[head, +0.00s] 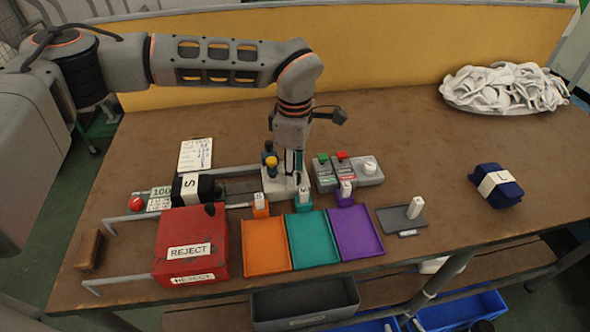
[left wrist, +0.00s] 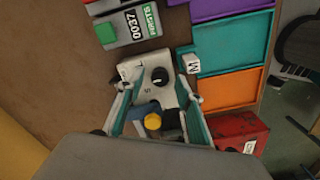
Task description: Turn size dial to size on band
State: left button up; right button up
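The size dial is a black knob (left wrist: 160,76) on a white block (left wrist: 143,68) with a small letter S marked near the knob. In the head view the white block (head: 284,193) shows under my left gripper, which hides its knob. My left gripper (head: 294,177) points down over the block. In the left wrist view its teal-edged fingers are spread on either side of the knob, with nothing seen held. A black sock bundle (head: 206,187) has a white band (head: 189,187) reading S. My right gripper is not in view.
A red REJECT box (head: 190,233) and orange (head: 266,246), teal (head: 314,240) and purple (head: 355,231) trays stand in front. A button box (head: 333,173) is right of the gripper. A navy bundle (head: 490,194) banded L and white socks (head: 503,88) lie further right.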

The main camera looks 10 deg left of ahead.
pick_arm(q)
jog(key=shift+f, duration=0.1)
grip_shut()
